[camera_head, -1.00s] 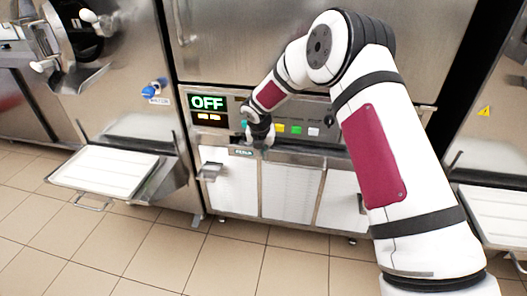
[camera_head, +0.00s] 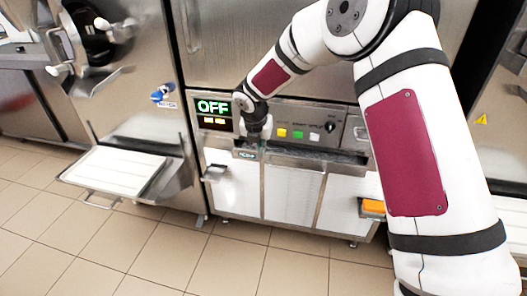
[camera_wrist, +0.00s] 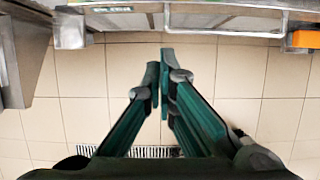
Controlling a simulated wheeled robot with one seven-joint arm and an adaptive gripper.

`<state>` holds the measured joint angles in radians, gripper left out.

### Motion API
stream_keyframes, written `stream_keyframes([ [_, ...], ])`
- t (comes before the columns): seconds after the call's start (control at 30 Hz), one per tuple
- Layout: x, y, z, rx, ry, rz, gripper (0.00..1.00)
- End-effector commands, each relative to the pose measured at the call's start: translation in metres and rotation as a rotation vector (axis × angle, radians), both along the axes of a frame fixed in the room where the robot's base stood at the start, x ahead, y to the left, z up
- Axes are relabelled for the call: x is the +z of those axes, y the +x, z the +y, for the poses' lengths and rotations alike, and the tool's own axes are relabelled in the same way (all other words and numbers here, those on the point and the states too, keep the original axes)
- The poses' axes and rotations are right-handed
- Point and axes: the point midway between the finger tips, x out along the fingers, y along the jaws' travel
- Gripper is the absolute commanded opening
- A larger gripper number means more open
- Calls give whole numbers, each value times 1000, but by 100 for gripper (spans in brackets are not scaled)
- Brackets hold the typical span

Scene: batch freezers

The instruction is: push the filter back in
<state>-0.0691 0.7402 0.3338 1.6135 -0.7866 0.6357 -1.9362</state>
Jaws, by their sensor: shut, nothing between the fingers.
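The filter (camera_head: 300,161) appears to be the long metal-fronted tray in the slot under the control panel, with a small dark label (camera_head: 247,155) at its left end. In the wrist view its metal front edge (camera_wrist: 200,32) runs along the top, with the label (camera_wrist: 112,9) at upper left. I cannot tell how far it sticks out. My gripper (camera_wrist: 160,68) is shut and empty, its green fingers pointing toward that edge with floor showing between. In the head view the wrist is at the left end of the slot; the fingertips are hard to make out.
The control panel (camera_head: 290,123) shows an OFF display (camera_head: 212,106), coloured buttons and a black knob. A white tray (camera_head: 115,170) juts out at left. The tiled floor is clear.

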Motion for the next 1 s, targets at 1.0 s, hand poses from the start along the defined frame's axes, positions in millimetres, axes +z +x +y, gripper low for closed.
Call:
stream_keyframes([
  [1.0,-97,17,-44,-1,1,3,0],
])
